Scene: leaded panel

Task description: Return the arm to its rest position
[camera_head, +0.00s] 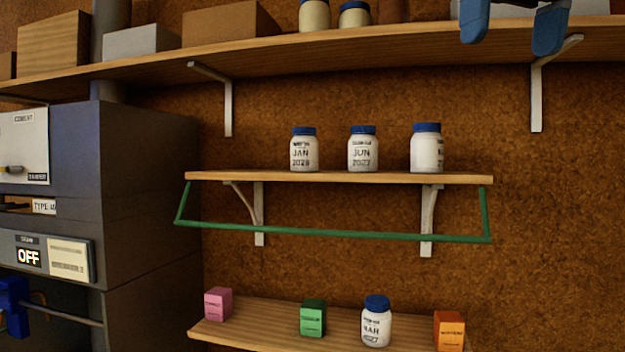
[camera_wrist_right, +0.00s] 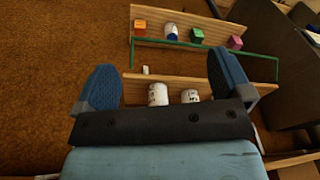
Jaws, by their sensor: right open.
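My right gripper (camera_head: 512,22) is at the top right of the head view, in front of the upper shelf. Its two blue fingers stand wide apart with nothing between them. In the right wrist view the open fingers (camera_wrist_right: 163,83) frame the shelves, seen upside down and farther off. My left gripper is not in view. On the middle shelf (camera_head: 340,177) stand a JAN 2028 jar (camera_head: 304,152), a JUN 2027 jar (camera_head: 362,152) and a third jar (camera_head: 426,152) with its label turned aside. A MAR 2027 jar (camera_head: 376,325) stands on the lower shelf (camera_head: 260,330).
A green rail (camera_head: 330,234) runs below the middle shelf's front. Pink (camera_head: 218,304), green (camera_head: 313,318) and orange (camera_head: 449,331) boxes stand on the lower shelf. The upper shelf (camera_head: 330,53) holds boxes and jars. A grey machine (camera_head: 150,170) marked OFF stands left.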

